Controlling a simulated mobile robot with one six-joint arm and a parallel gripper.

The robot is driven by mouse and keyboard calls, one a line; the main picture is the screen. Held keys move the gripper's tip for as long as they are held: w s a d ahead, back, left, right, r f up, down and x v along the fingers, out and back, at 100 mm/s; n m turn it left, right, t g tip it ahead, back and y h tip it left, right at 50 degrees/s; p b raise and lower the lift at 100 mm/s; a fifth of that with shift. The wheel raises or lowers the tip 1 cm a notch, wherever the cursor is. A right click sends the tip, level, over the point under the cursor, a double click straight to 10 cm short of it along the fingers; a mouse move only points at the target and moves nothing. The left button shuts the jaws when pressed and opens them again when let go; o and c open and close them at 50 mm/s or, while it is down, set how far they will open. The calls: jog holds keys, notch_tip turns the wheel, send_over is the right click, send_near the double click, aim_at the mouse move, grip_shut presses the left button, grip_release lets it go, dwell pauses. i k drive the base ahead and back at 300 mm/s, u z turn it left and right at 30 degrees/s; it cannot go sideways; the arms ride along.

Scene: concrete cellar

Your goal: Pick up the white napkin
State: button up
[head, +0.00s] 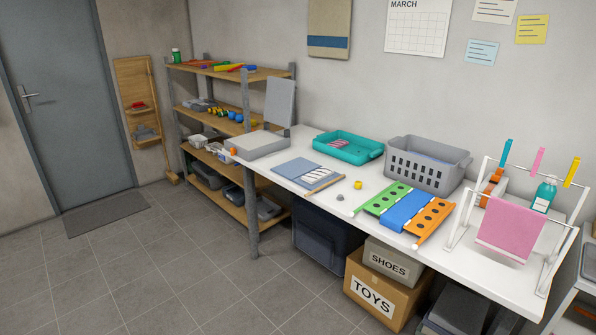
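I cannot make out a plain white napkin for certain in the head view. A small pale striped piece (322,178) lies at the right edge of a flat blue-grey board or cloth (298,170) on the white table; I cannot tell whether it is cloth. Another small striped piece, reddish and white (340,143), lies in the teal tray (362,157). The grey basket (430,174) holds something bluish, mostly hidden by its wall. A pink cloth (510,228) hangs on the white drying rack (555,262). My gripper is not in view.
The white table (345,205) also bears a green, blue and orange panel (408,208), a small yellow piece (358,185) and a teal bottle (544,194). Boxes (372,289) stand underneath. A shelf (270,73) stands left. The tiled floor (150,265) is open in front.

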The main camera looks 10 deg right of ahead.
aim_at(314, 177)
jog(key=u, duration=0.45)
jog(key=i, duration=0.6)
jog(key=u, duration=0.8)
jog(key=i, duration=0.7)
jog(key=u, duration=0.35)
